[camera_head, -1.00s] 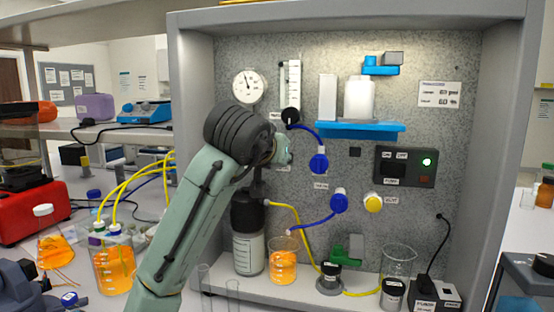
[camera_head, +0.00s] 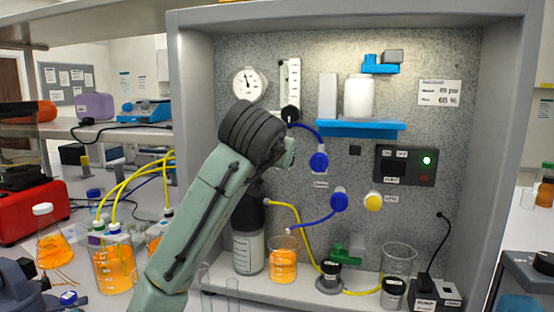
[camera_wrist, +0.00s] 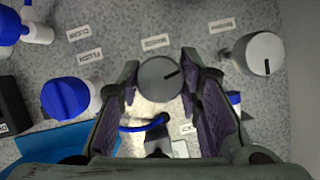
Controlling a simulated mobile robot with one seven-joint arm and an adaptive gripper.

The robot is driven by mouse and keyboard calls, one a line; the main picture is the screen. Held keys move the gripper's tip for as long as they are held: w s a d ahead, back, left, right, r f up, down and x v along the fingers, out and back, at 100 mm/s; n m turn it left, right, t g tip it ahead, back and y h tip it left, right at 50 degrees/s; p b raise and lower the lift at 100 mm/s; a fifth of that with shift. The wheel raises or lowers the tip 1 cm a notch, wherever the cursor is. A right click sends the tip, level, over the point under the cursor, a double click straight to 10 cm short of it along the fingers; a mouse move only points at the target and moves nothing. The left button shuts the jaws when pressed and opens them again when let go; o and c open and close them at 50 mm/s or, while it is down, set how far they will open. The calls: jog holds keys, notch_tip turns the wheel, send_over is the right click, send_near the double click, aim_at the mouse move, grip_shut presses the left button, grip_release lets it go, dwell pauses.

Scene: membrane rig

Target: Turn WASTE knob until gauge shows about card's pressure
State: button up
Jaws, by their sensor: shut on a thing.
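In the wrist view a round grey knob (camera_wrist: 158,80) with a black pointer line sits between the two purple-lined fingers of my gripper (camera_wrist: 163,88), which is shut on it. The line points to the upper right. A label (camera_wrist: 155,43) beside the knob is upside down and hard to read, so I cannot confirm it says WASTE.
A blue shelf (camera_head: 360,129) and a pump box (camera_head: 405,166) with a green light are on the panel. Beakers and bottles stand below.

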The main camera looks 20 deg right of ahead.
jog(key=m+t+y+b, duration=0.1)
jog(key=m, duration=0.1)
jog(key=m+t, duration=0.1)
jog(key=shift+f+m+y+b, duration=0.15)
jog(key=shift+m+y+b, duration=0.2)
jog(key=shift+m+y, duration=0.05)
jog(key=shift+d+m+t+y+b, duration=0.1)
jog(key=shift+m+t+y+b, duration=0.3)
jog(key=shift+m+t+b, duration=0.85)
jog(key=shift+m+g+p, duration=0.35)
jog(key=shift+m, duration=0.1)
jog(key=o, duration=1.2)
jog(key=shift+s, duration=0.1)
jog(key=v, duration=1.2)
dwell(1.0)
